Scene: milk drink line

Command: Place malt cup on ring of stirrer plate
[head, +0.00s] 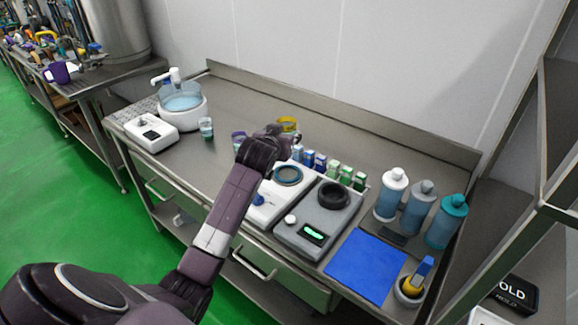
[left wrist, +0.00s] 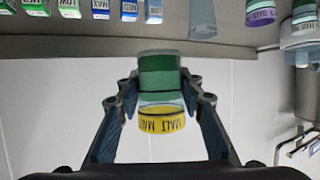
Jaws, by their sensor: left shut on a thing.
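The malt cup (left wrist: 162,122) is a clear cup with green contents and a yellow band lettered MALT. In the left wrist view it sits between the two fingers of my left gripper (left wrist: 160,103), which is shut on it; the picture there is upside down. In the head view the cup's yellow band (head: 288,122) shows just beyond my left gripper (head: 279,136), behind the plates. A white plate unit with a blue knob (head: 268,201) carries a blue-grey ring (head: 288,174). Beside it, a grey unit with a green display (head: 309,232) carries a black ring (head: 333,195). My right gripper is not in view.
Several small labelled boxes (head: 320,163) stand in a row behind the plates. A purple-banded cup (head: 238,136) is partly hidden by my arm. Left are another cup (head: 206,127) and a white-based water bowl (head: 182,108).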

